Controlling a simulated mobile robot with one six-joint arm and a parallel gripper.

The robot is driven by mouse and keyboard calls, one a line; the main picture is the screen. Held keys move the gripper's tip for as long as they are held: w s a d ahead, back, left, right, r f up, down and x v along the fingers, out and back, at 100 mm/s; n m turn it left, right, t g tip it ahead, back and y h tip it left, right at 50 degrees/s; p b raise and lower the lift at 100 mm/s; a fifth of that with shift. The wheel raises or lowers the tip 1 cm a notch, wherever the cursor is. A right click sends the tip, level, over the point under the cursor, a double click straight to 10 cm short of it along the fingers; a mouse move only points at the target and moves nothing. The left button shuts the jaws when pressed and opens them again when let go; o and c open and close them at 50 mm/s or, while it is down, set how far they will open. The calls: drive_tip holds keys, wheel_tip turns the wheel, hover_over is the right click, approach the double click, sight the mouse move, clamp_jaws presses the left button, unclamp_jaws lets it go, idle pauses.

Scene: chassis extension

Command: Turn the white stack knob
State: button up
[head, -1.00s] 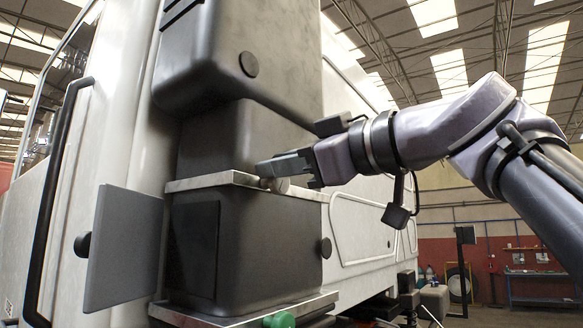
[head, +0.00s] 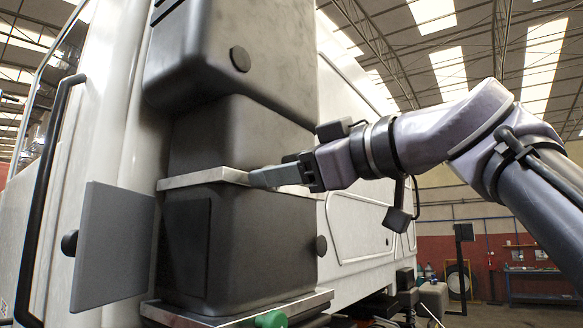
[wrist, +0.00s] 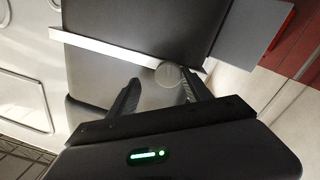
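The knob is a pale, round disc (wrist: 168,74) in the wrist view, beside the light metal strip on the dark stack (head: 230,245). My gripper (wrist: 160,77) is open, with its two fingers apart. The knob shows between the fingertips, closer to the right finger; whether a finger touches it I cannot tell. In the head view my gripper (head: 254,178) points left at the light strip (head: 205,178), and the knob is hidden behind it.
A grey flat panel (head: 115,245) sticks out at the left of the stack. Dark round knobs sit on the upper box (head: 240,59) and lower box (head: 321,245). A green knob (head: 271,319) is at the bottom. The white vehicle body stands behind.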

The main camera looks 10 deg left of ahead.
drive_tip(key=s+b+v, duration=0.1)
drive_tip(key=b+v, duration=0.2)
drive_tip(key=v, duration=1.4)
drive_tip(key=shift+r, duration=0.1)
